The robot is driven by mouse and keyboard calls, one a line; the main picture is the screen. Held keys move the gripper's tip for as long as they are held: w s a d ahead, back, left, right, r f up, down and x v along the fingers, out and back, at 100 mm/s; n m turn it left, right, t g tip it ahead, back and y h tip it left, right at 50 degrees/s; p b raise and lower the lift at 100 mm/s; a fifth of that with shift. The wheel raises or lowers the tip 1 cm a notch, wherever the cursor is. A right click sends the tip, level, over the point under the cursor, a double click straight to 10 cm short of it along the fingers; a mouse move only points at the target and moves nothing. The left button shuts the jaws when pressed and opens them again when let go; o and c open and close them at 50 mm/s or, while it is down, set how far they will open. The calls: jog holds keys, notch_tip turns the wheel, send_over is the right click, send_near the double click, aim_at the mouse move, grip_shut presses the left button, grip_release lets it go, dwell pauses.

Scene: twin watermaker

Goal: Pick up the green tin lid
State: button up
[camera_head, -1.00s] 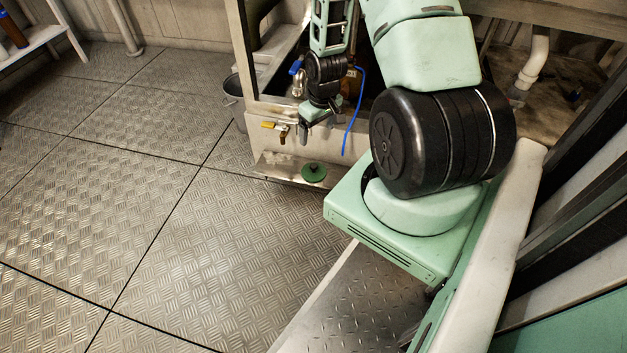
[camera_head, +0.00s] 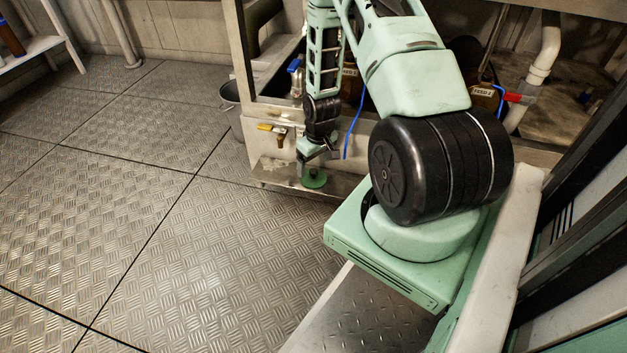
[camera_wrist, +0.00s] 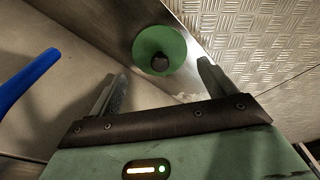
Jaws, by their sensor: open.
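The green tin lid (camera_head: 314,180) is a round green disc with a dark knob in its middle. It lies on the low metal ledge near the ledge's front edge. In the wrist view the lid (camera_wrist: 159,52) is ahead of my gripper (camera_wrist: 160,88), roughly between the lines of the two fingers and beyond their tips. My gripper is open with nothing between its fingers. In the head view my gripper (camera_head: 312,168) is just above the lid and partly covers its far side. I cannot tell whether it touches the lid.
The metal ledge (camera_head: 275,178) juts out below a cabinet front with a yellow-handled tap (camera_head: 272,128). A blue tube (camera_head: 354,125) hangs beside my arm and also shows in the wrist view (camera_wrist: 28,82). Patterned metal floor (camera_head: 140,180) lies clear in front.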

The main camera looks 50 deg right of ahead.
aim_at(314, 171)
jog(key=f+b, duration=0.2)
jog(key=f, duration=0.1)
jog(key=f+b, duration=0.1)
jog(key=shift+w+f, duration=0.25)
jog(key=shift+w, duration=0.05)
jog(key=c, duration=0.6)
jog(key=shift+r, duration=0.15)
